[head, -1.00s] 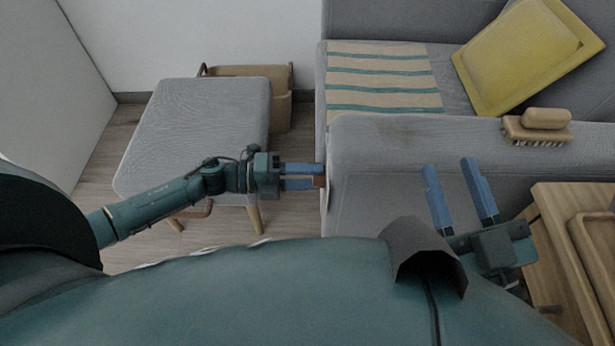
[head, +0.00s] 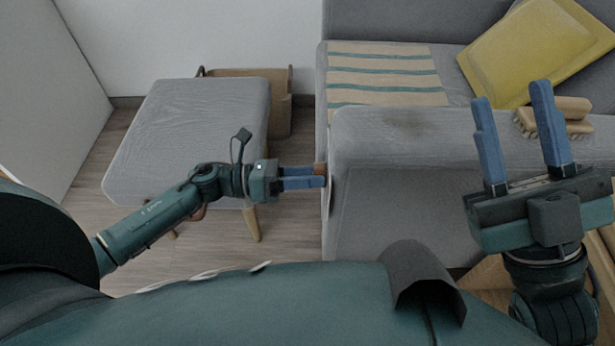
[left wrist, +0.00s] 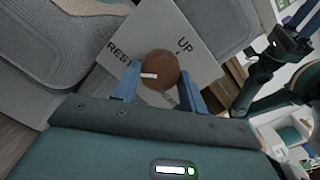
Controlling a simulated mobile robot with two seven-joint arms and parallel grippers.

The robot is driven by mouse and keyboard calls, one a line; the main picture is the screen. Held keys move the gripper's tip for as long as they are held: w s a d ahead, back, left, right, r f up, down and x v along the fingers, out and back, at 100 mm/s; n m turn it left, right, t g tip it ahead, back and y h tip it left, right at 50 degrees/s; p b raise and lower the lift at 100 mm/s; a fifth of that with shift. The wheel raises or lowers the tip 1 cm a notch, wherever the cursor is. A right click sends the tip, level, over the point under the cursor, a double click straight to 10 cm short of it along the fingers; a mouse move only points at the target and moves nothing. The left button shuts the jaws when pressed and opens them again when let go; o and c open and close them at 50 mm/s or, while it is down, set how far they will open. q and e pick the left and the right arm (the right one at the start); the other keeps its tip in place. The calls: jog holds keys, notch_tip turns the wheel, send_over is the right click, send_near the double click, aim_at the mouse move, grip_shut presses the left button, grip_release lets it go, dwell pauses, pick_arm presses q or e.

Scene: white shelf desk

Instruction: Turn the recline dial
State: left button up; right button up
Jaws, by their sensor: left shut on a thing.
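The recline dial (left wrist: 158,70) is a round brown knob with a white pointer mark. It sits on a pale plate (left wrist: 186,30) lettered "UP" and "REST"; more lettering is partly hidden by a finger. In the head view the dial (head: 320,168) shows as a small brown edge at the sofa arm's left end. My left gripper (head: 322,178) is shut on the dial, with one blue finger on each side of it in the left wrist view. The pointer lies between the fingers, towards the left one. My right gripper (head: 512,97) is open and empty, in front of the sofa arm.
The grey sofa arm (head: 400,150) carries a wooden brush (head: 552,126) behind my right gripper. A striped cloth (head: 385,75) and yellow cushion (head: 525,50) lie on the seat. A grey footstool (head: 195,125) stands left, with a basket (head: 280,90) behind it.

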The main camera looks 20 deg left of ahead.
pick_arm(q)
jog(key=shift+f+m, duration=0.1)
jog(key=shift+m, duration=1.4)
jog(key=o, duration=1)
jog(key=shift+a, duration=0.1)
jog(key=shift+p+v, duration=1.2)
jog(key=shift+v, duration=5.3)
pick_arm(e)
jog(key=shift+w+a+f+m+h, duration=0.1)
jog(key=shift+w+f+m+h, duration=0.15)
jog(key=shift+f+m+h, duration=0.6)
jog(key=shift+w+a+f+m+h, duration=0.1)
jog(key=shift+w+f+m+h, duration=0.1)
jog(key=shift+f+m+h, duration=0.6)
pick_arm(q)
jog(key=shift+w, duration=0.1)
pick_arm(e)
jog(key=shift+s+d+r+h, duration=0.1)
jog(key=shift+r+h, duration=0.15)
jog(key=shift+r, duration=0.1)
